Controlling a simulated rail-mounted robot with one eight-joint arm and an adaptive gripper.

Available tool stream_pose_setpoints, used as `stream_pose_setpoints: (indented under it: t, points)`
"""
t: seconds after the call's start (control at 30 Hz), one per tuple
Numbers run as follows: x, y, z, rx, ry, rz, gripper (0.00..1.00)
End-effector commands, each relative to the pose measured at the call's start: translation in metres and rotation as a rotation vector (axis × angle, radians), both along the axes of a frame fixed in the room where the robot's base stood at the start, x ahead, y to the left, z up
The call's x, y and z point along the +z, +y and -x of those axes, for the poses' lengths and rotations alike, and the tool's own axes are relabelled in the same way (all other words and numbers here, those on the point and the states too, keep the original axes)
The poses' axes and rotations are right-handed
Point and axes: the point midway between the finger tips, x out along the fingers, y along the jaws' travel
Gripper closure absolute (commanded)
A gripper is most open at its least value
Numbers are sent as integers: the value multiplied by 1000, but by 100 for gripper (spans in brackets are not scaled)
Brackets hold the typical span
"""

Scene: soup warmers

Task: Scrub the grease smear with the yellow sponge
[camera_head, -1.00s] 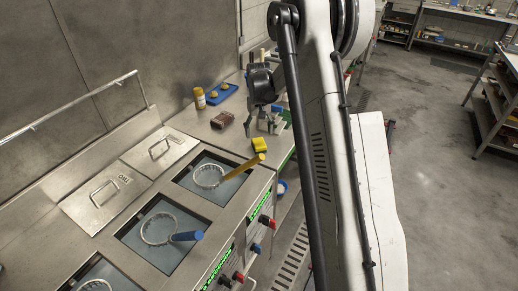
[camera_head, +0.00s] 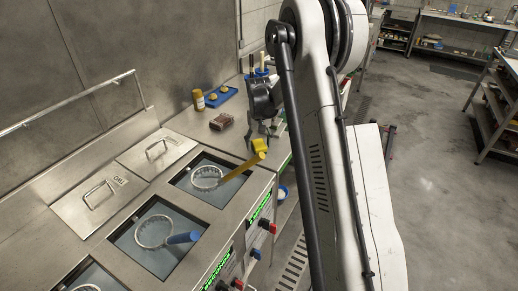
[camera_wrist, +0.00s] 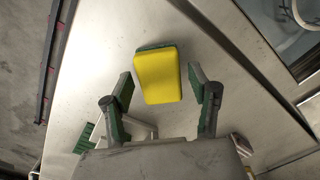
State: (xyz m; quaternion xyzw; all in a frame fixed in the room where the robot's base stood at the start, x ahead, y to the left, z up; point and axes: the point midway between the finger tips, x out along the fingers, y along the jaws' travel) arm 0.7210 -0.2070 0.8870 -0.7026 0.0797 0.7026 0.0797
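The yellow sponge (camera_head: 259,145) with a dark green scouring layer lies on the steel counter, near its front edge. In the wrist view the sponge (camera_wrist: 158,78) sits between my two fingers, its yellow side toward the camera. My gripper (camera_wrist: 159,84) is open, with visible gaps between each finger and the sponge. In the head view my gripper (camera_head: 262,131) is just above and behind the sponge. I cannot make out a grease smear in either view.
A brown block (camera_head: 221,122), an amber bottle (camera_head: 198,100) and a blue tray (camera_head: 213,101) stand behind. Bare counter lies around the sponge.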

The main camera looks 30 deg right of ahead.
Motion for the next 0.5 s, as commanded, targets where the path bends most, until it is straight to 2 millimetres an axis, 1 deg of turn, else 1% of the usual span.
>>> stream_pose_setpoints:
  t: [0.03, 0.3, 0.4, 0.5]
  points:
    - [0, 0, 0, 0, 0, 0, 53]
    - [0, 0, 0, 0, 0, 0, 89]
    - [0, 0, 0, 0, 0, 0, 100]
    - [1, 0, 0, 0, 0, 0, 100]
